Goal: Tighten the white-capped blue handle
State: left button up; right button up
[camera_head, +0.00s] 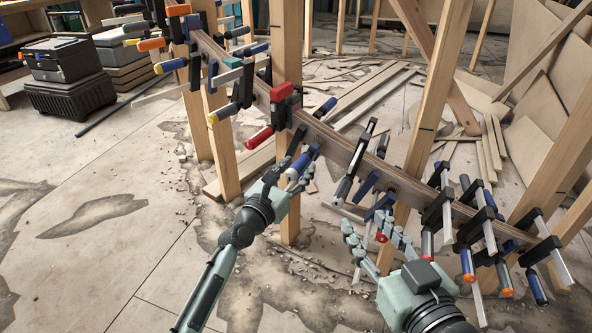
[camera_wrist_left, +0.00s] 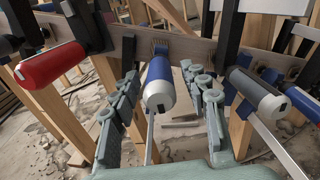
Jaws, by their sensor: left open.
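The blue handle with a white cap (camera_wrist_left: 158,88) points toward the left wrist camera, its white end nearest. In the head view this handle (camera_head: 299,166) sits at the stringer's near side, partly covered by my gripper. My left gripper (camera_head: 283,172) is open, with its fingers on either side of the handle in the left wrist view (camera_wrist_left: 160,92). Gaps show between fingers and handle there, and I see no clear contact. My right gripper (camera_head: 372,229) has its fingers spread apart, below the stringer and to the right, with nothing visible between them.
The curved wooden stringer (camera_head: 335,147) carries many clamps. A red handle (camera_wrist_left: 50,65) is left of the white-capped one and a grey handle (camera_wrist_left: 258,92) right of it. Wooden posts (camera_head: 286,60) stand close by. Black toolboxes (camera_head: 68,75) stand at the left; open floor lies in front.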

pick_arm(q)
grip_shut()
dwell(0.3)
